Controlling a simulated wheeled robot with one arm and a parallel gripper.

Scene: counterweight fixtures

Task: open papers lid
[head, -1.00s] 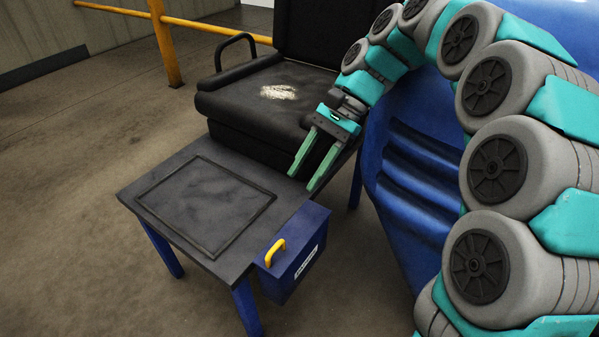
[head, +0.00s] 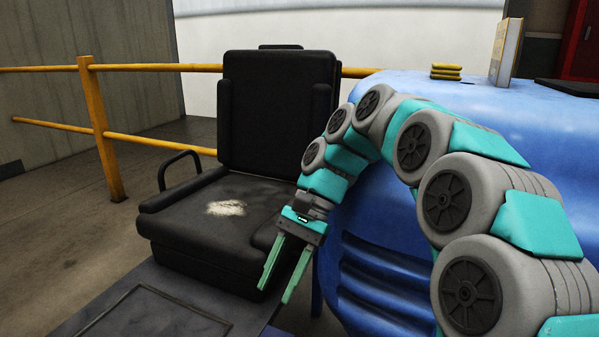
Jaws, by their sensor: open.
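My gripper (head: 277,294) is open and empty, its two green fingers pointing down in front of the black seat, above the right side of the dark table (head: 92,310). No lid marked for papers shows in the current head view. A sliver of blue (head: 275,333) at the bottom edge, below the fingers, may be the top of the blue box with the yellow handle; the handle and its label are out of view.
A black seat (head: 279,110) with a pale worn patch stands behind the table. A yellow rail (head: 101,130) runs behind it. A large blue body (head: 375,270) stands close on the right, bearing yellow pieces (head: 446,72) and an upright book-like object (head: 506,52).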

